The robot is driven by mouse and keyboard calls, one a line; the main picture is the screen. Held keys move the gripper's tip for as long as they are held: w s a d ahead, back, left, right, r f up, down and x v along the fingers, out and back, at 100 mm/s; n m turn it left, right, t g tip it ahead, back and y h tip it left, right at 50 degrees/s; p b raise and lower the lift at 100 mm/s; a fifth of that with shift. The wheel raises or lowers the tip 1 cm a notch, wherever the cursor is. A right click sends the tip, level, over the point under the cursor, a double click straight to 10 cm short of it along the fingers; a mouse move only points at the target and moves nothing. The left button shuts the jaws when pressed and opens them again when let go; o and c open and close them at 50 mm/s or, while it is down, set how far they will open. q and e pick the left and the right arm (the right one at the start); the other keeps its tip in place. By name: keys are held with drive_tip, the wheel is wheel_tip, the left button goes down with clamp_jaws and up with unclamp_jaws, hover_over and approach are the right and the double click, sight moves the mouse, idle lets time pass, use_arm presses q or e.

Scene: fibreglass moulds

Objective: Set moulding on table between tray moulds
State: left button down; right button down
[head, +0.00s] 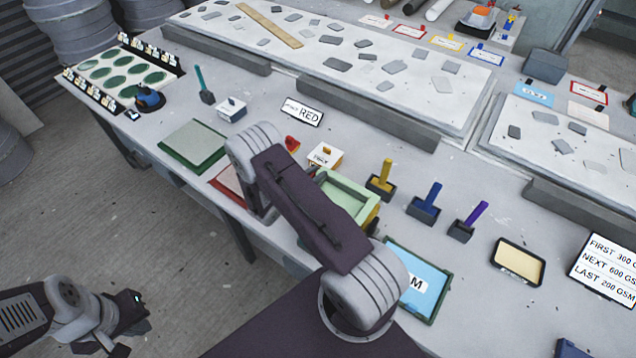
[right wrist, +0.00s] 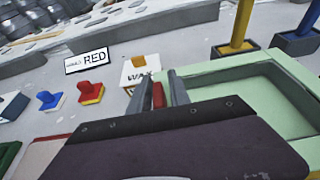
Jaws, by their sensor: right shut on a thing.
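The pale green, shallow box-like moulding (head: 350,192) is beyond my right arm, with a yellowish side showing at its right; the arm hides part of it. In the right wrist view the moulding (right wrist: 210,82) fills the right side, and my right gripper (right wrist: 167,90) is shut at its left rim. I cannot tell whether it touches the table. Tray moulds on the table include a green-rimmed one (head: 193,146), a red-rimmed one (head: 226,184) partly behind my arm, and a blue one (head: 425,272). My left gripper (head: 125,325) is low at left, over the floor; its jaws are unclear.
A white WAX box (head: 325,156) and a RED sign (head: 302,112) stand behind the moulding. Yellow (head: 381,180), blue (head: 427,204) and purple (head: 468,222) handled tools stand to its right. A cream tray (head: 517,262) is farther right.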

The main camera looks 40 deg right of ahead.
wheel_tip(320, 180, up, 6)
drive_tip(key=shift+f, duration=0.15)
drive_tip(key=shift+a, duration=0.1)
